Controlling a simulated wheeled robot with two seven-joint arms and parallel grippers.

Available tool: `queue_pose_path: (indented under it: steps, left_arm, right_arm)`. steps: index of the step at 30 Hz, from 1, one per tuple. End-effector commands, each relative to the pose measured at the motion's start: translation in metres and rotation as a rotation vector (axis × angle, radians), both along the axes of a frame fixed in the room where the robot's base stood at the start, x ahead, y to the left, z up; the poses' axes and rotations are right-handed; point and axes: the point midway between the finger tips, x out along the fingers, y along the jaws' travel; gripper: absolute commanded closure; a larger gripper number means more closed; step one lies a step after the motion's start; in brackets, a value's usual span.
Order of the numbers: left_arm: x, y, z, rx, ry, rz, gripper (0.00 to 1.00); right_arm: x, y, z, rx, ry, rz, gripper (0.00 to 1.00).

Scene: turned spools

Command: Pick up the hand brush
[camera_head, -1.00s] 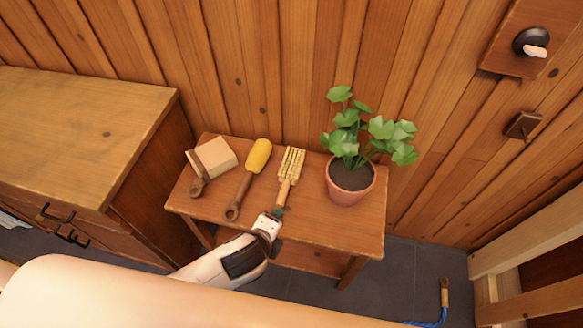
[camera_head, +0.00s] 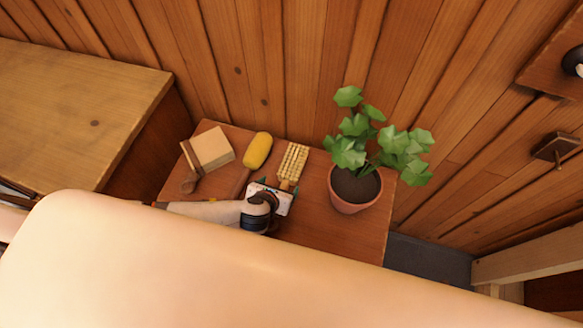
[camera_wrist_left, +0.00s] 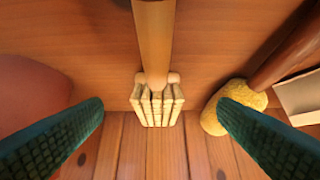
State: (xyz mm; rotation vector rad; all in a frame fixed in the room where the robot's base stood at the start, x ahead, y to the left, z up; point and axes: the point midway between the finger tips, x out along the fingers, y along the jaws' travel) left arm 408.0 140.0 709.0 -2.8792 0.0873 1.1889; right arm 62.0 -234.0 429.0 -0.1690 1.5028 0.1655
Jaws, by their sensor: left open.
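The hand brush (camera_head: 291,165) lies on the small wooden table, its pale tufted bristles toward the wall. In the left wrist view the hand brush (camera_wrist_left: 156,60) shows a light wooden handle running up from the bristles. My left gripper (camera_head: 272,184) is over the brush's handle end, which it hides in the head view. It is open, with one dark green finger on each side of the brush in the wrist view and clear gaps between. I cannot tell its exact height above the handle. My right gripper is not in view.
A yellow-headed tool (camera_head: 257,150) and a pale block with a dark handle (camera_head: 211,148) lie left of the brush. A potted plant (camera_head: 355,190) stands close on its right. A wooden cabinet (camera_head: 75,110) is at the left, and the plank wall (camera_head: 290,60) is behind.

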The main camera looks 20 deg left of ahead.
Motion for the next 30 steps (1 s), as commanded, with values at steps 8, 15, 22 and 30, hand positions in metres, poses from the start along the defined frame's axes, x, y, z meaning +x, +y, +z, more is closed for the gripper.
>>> queue_pose_path:
  steps: [8,15,22,30]
  left_arm:
    - [0.016,-0.002,-0.015,0.000,0.000,0.003,0.18]
    - [0.040,-0.006,-0.038,-0.001,0.000,0.004,0.18]
    - [0.047,-0.007,-0.045,-0.003,0.001,0.003,0.18]
    - [0.047,-0.006,-0.045,-0.001,0.001,0.003,0.38]
  right_arm:
    - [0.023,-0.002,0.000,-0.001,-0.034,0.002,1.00]
    - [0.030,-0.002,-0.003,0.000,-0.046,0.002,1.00]
    - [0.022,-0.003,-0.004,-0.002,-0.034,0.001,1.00]
    - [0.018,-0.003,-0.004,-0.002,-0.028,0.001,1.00]
